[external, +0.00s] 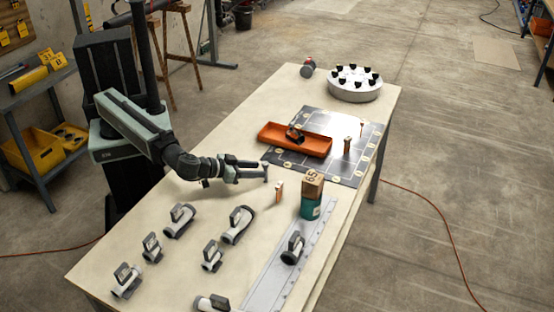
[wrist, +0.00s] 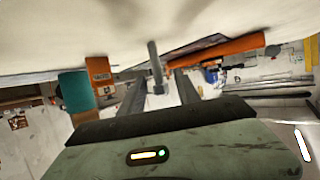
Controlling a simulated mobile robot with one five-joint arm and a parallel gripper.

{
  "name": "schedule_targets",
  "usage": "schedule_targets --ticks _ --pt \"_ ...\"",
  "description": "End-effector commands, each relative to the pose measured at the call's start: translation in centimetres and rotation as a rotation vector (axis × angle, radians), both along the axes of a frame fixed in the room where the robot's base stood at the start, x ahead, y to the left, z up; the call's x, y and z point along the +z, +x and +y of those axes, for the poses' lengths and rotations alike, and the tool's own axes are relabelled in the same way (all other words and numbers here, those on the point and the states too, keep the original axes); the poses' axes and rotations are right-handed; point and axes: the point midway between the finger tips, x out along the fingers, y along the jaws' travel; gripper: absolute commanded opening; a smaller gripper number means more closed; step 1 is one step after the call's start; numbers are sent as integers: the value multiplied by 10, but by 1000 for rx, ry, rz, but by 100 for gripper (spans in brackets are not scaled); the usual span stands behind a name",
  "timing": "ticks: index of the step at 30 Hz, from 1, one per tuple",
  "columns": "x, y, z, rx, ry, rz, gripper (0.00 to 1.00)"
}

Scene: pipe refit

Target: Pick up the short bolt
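A small grey bolt (wrist: 154,62) stands upright on the pale table, its picture turned upside down in the wrist view. In the external view it shows as a small dark upright piece (external: 266,174) at my fingertips. My gripper (external: 258,169) is low over the table, reaching to the right. Its two fingers (wrist: 158,86) are apart, with the bolt between or just beyond the tips. I see a gap on each side of the bolt and no clear contact.
An orange tray (external: 270,136) lies on a dark marked mat (external: 343,176). Several pipe fittings (external: 237,227) lie in front. A round white holder (external: 355,91) is at the back.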

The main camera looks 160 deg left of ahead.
Motion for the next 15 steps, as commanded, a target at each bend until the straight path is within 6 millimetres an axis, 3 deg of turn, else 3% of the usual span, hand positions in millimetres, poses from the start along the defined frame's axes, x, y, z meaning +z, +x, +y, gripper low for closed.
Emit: schedule_targets --ticks 4,11,15 --pt "-10 -1 18 1 0 -1 39" --pt "-15 -1 28 0 0 0 39" --pt "-28 -2 50 1 0 0 39"
